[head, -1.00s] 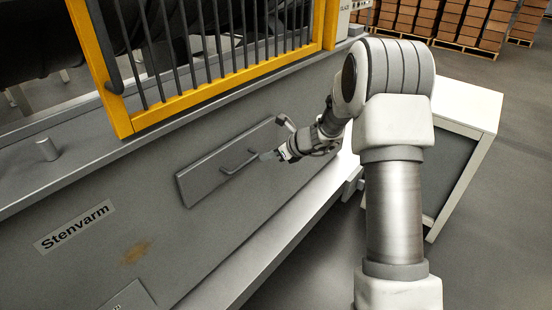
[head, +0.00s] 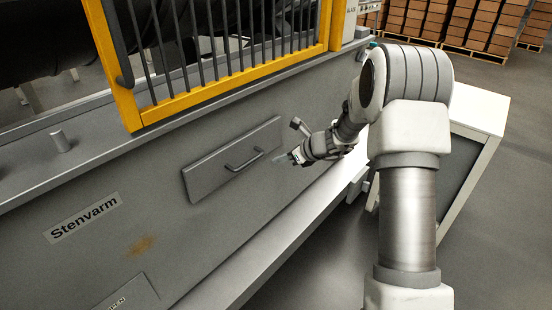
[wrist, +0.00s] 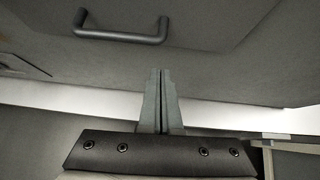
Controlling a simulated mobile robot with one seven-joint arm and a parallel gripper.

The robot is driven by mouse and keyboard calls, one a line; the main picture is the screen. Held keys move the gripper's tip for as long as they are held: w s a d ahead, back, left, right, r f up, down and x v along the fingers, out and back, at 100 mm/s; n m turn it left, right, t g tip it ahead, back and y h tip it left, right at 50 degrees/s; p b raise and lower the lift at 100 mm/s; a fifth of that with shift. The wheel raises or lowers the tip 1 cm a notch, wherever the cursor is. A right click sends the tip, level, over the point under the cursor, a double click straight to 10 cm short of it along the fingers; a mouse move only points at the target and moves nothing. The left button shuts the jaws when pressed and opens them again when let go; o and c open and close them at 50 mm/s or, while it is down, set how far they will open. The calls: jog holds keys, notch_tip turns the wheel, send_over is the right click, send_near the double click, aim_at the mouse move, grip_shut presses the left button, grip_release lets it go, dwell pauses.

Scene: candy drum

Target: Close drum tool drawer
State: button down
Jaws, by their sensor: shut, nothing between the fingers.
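The drum tool drawer (head: 215,172) is a grey rectangular front with a dark bar handle (head: 245,161), set in the machine's grey side panel. Its front looks close to flush with the panel; I cannot tell whether a small gap is left. My gripper (head: 279,159) is to the right of the handle, apart from it, with its fingers pointing toward the panel. In the wrist view the gripper fingers (wrist: 162,78) are together with nothing between them. The handle (wrist: 120,33) shows there at the upper left, clear of the fingertips.
A yellow-framed guard (head: 235,75) with dark bars stands above the drawer. A light ledge (head: 290,228) runs along the machine's foot. A white-topped cabinet (head: 480,107) stands behind my arm at right. Pallets of brown boxes (head: 425,25) are at the back right.

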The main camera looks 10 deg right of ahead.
jog(key=f+p+v, duration=0.1)
jog(key=v, duration=0.9)
jog(key=s+a+r+n+g+h+p, duration=0.1)
jog(key=s+a+r+n+p, duration=0.15)
jog(key=s+r+n, duration=0.5)
jog(key=s+a+r+n+g+h+p, duration=0.1)
jog(key=s+a+r+n+g, duration=0.1)
jog(key=s+a+r+n, duration=0.35)
jog(key=s+d+r+n+h+p, duration=0.1)
jog(key=s+d+r+n+h, duration=0.1)
jog(key=s+n, duration=0.5)
jog(key=s+d+r+n+t+h+p, duration=0.1)
jog(key=s+d+r+n+h, duration=0.2)
jog(key=s, duration=1.1)
notch_tip(320, 180, up, 3)
jog(key=n, duration=0.4)
jog(key=shift+f+p, duration=0.15)
jog(key=shift+p, duration=0.25)
jog(key=shift+d, duration=0.15)
